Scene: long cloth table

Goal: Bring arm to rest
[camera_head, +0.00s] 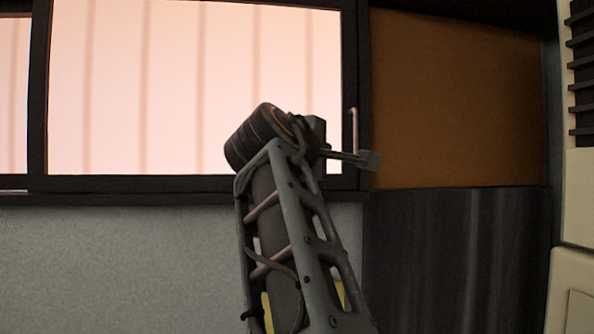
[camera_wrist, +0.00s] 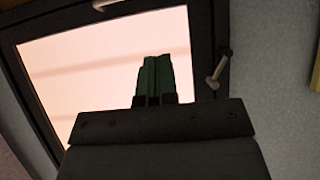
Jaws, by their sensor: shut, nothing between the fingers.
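My gripper (camera_wrist: 154,78) shows in the wrist view with its two dark green fingers side by side and touching. It is shut and nothing shows between the fingers. The fingertips stand in front of a bright window (camera_wrist: 105,65). In the head view my arm rises from the bottom centre to a dark round joint in front of the window (camera_head: 195,85). I cannot make out my fingers in the head view.
The window has a dark frame (camera_head: 190,185) and a pale handle (camera_wrist: 219,70). A grey wall (camera_head: 120,260) lies below it. A brown panel (camera_head: 455,100) is to the right, above a dark panel (camera_head: 460,260). A pale cabinet with dark slats (camera_head: 580,90) stands at the far right.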

